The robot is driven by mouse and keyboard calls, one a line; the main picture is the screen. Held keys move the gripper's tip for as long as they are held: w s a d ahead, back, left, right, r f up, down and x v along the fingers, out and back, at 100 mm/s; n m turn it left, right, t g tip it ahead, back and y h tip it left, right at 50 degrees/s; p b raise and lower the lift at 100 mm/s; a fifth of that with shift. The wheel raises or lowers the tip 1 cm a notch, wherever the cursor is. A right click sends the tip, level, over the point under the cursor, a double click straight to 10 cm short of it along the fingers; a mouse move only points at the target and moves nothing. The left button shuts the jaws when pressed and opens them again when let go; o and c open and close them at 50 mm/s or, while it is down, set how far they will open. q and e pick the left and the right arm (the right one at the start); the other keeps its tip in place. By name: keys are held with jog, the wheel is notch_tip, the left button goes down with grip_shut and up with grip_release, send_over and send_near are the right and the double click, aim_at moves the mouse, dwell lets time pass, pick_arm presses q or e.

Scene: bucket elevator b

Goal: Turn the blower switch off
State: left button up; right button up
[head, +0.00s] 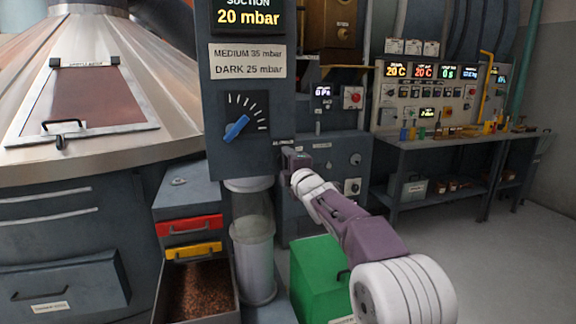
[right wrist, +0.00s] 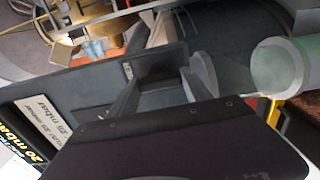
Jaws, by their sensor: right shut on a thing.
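My right gripper (head: 288,156) reaches the lower right corner of the dark suction panel (head: 221,157), just below a small label there. It is shut on a small dark part, which I take to be the blower switch; the gripper hides most of it in the head view. In the right wrist view my gripper's fingers (right wrist: 162,80) stand either side of a dark block against the panel. I cannot tell the switch's position. My left gripper is not in view.
A blue dial pointer (head: 236,128) is left of the gripper on the same panel. A clear cylinder (head: 252,250) stands below. A green box (head: 318,277) sits beneath my right arm. A workbench (head: 455,140) stands at the right, with open floor before it.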

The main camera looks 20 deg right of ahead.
jog(key=shift+f, duration=0.1)
jog(key=o, duration=1.4)
jog(key=shift+c, duration=0.2)
jog(key=s+b, duration=0.1)
jog(key=s, duration=0.8)
jog(key=shift+d+b, duration=0.15)
jog(key=shift+b, duration=0.2)
